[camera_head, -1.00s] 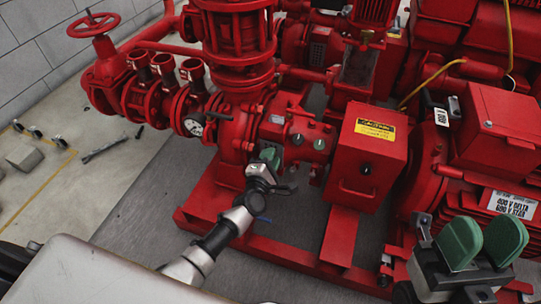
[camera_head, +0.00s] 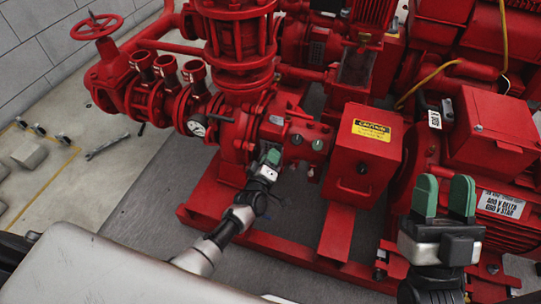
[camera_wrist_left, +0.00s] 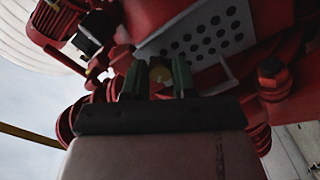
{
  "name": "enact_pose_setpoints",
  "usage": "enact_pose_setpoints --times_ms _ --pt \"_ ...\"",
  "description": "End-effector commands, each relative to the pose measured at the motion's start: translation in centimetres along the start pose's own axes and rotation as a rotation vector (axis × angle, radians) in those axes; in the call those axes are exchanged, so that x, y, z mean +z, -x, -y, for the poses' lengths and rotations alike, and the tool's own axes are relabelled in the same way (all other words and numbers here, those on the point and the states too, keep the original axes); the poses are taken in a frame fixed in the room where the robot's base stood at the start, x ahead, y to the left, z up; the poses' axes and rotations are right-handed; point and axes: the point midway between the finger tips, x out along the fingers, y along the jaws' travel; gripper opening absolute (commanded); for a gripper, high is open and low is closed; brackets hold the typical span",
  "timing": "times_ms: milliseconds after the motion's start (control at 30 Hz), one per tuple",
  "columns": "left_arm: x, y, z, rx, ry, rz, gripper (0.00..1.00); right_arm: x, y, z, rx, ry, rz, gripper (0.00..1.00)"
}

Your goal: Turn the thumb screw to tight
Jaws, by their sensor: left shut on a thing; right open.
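In the head view my left gripper (camera_head: 271,158) is at the front of the red pump housing, left of the red box, and shut on the screw. The screw is hidden there behind the fingers, and its turn position cannot be told. My right gripper (camera_head: 443,196) is open and empty at the lower right, with its green fingers pointing up, in front of the red motor.
A red box with a yellow caution label (camera_head: 372,130) stands right of my left gripper. A pressure gauge (camera_head: 198,127) and a red handwheel valve (camera_head: 95,25) are on the left. A wrench (camera_head: 107,146) lies on the floor.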

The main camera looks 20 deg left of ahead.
Motion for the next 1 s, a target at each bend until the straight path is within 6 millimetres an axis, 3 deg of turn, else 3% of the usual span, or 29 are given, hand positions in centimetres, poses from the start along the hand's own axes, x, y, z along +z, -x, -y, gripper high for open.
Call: enact_pose_setpoints --times_ms 500,1000 --pt "0.1 0.0 0.0 -0.002 -0.477 0.003 0.03 4.5 0.8 -0.8 0.017 0.017 0.395 0.43" --pt "0.1 0.1 0.2 -0.001 -0.748 0.003 0.03 6.3 2.0 -1.2 0.026 0.022 0.565 0.43"
